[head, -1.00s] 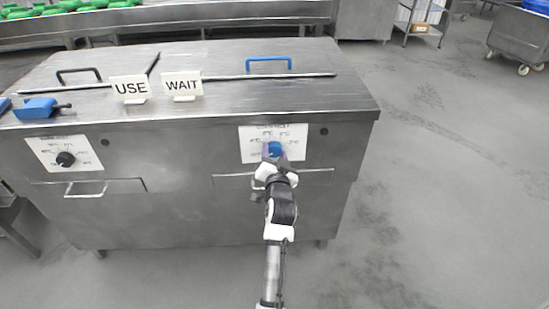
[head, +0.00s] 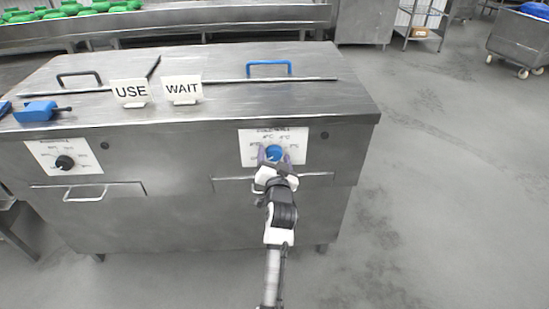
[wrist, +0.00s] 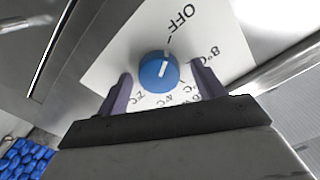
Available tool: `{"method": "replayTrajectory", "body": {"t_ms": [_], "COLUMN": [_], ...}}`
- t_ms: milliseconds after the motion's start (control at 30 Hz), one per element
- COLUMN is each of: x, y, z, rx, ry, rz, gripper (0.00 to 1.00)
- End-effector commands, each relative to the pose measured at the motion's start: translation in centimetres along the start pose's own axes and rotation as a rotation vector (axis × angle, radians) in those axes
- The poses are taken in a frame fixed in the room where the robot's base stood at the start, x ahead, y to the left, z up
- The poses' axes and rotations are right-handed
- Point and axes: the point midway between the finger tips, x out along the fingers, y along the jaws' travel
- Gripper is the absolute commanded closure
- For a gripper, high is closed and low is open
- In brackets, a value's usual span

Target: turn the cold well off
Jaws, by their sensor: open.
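The blue cold well knob (head: 274,152) sits on a white dial plate (head: 299,135) on the right of the steel cabinet's front. In the wrist view the knob (wrist: 153,78) carries a short white mark, roughly in line with the tick below the word OFF. Temperature labels lie round the lower and right side of the plate (wrist: 120,55). My gripper (head: 275,158) is open in front of the knob, one purple finger on each side. In the wrist view gaps show between the knob and both fingers of my gripper (wrist: 160,71).
A black knob (head: 65,162) is on a second dial plate at the left. Drawer handles (head: 84,197) stick out below the plates. USE (head: 131,91) and WAIT (head: 182,89) signs stand on the cabinet top, by a blue-handled lid (head: 268,63).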

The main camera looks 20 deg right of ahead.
Motion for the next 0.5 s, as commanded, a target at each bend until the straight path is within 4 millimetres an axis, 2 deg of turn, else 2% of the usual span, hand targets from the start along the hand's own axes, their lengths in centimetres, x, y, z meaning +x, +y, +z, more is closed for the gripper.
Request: {"method": "replayTrajectory", "body": {"t_ms": [167, 267, 500], "x": [-0.3, -1.3, -6.0], "y": [0.1, 0.2, 0.2], "z": [0.1, 0.2, 0.2], "rx": [0.0, 0.0, -0.001], "ry": [-0.001, -0.002, -0.002], "rz": [0.001, 0.002, 0.002], "gripper": [0.32, 0.32, 0.32]}}
